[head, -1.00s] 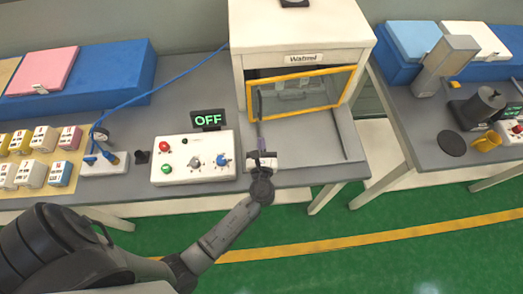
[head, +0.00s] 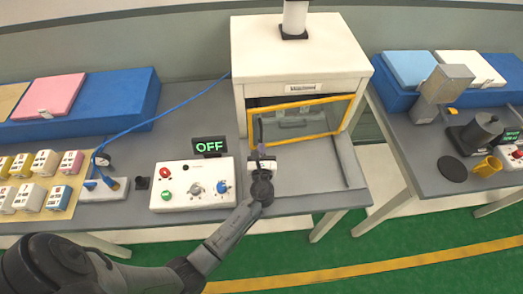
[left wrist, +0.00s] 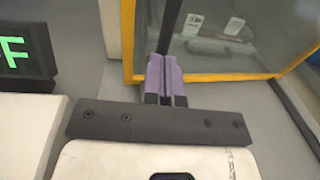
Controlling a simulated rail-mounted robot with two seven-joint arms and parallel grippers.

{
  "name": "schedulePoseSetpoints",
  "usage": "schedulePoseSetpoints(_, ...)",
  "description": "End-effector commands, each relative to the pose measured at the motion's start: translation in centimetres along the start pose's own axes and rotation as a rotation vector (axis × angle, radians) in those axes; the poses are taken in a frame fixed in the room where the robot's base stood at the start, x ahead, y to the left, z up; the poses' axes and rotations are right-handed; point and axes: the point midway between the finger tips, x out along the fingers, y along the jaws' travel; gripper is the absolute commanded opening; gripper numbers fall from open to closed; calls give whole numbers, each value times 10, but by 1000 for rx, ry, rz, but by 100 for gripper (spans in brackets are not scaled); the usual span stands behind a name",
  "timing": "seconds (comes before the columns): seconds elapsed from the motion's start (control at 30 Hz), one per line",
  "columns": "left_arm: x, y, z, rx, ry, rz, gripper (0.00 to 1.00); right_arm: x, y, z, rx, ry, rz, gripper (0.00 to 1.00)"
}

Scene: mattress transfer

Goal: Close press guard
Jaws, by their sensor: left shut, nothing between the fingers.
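The press guard (head: 300,101) is a clear panel in a yellow frame on the front of the white press (head: 290,52). It leans at a slant, and the press bed in front of it is uncovered. My left gripper (head: 261,148) is shut and empty at the guard's lower left corner. In the left wrist view, its purple fingers (left wrist: 165,75) are together beside the yellow frame (left wrist: 230,76), with a dark bar just beyond them. I cannot tell whether they touch the guard. My right gripper is not in view.
A control box (head: 193,184) with knobs and an "OFF" display (head: 210,146) stands left of my left gripper. A blue cable (head: 160,97) crosses the table behind it.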

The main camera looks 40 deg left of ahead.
Motion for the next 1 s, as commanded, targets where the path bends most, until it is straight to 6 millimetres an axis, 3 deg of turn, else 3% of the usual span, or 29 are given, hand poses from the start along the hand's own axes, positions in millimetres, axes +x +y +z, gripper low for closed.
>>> schedulePoseSetpoints(0.13,3,2,1,2,-2,-9,0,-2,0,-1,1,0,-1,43)
schedulePoseSetpoints(0.5,48,16,1,4,-1,-139,0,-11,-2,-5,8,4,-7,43)
schedulePoseSetpoints(1.0,48,18,-2,3,4,-143,0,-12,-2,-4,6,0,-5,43)
